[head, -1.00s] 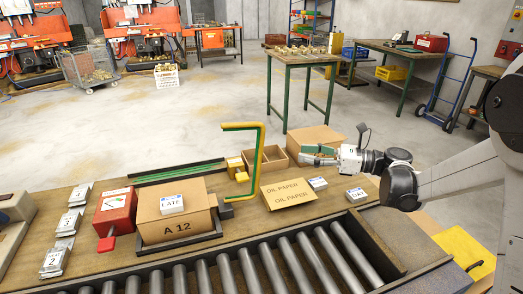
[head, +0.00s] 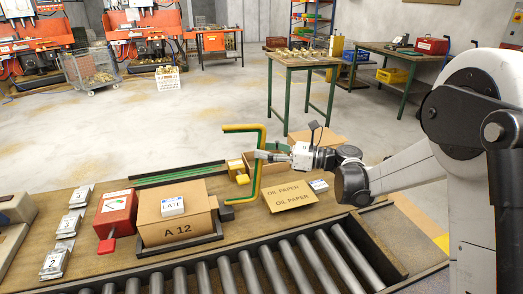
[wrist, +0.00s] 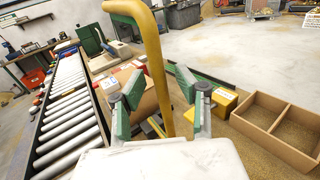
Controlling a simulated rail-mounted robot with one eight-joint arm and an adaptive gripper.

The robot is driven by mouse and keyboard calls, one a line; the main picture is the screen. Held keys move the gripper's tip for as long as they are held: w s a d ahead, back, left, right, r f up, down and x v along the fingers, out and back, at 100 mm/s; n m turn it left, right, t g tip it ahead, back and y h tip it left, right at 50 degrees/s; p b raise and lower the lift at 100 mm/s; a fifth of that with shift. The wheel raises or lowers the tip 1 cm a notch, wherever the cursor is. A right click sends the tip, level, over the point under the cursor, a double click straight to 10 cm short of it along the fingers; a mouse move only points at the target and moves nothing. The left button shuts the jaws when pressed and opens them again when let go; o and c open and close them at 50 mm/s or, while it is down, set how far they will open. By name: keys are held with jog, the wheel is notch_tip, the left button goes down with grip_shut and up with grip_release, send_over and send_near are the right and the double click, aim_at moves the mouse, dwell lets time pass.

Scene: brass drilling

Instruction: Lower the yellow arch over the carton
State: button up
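The yellow arch (head: 257,165) stands upright just right of the brown carton marked A 12 (head: 183,231); its top bar reaches left at the back. A white label-topped packet (head: 172,206) lies on the carton, which sits in a dark tray frame. My gripper (head: 264,155) is at the arch's upright post, from the right. In the wrist view, the green-padded fingers (wrist: 158,95) are apart, with the yellow post (wrist: 152,60) showing between them and gaps on both sides. I cannot tell whether the post is fully between the pads. The arch's lower end is partly hidden there.
A red box (head: 117,213) stands left of the carton. An oil paper sheet (head: 288,196) lies to the right, near a divided tray (wrist: 275,126) and small yellow blocks (wrist: 219,103). The roller conveyor (head: 215,275) runs along the front.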

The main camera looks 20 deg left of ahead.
jog(key=shift+a, duration=0.5)
grip_shut()
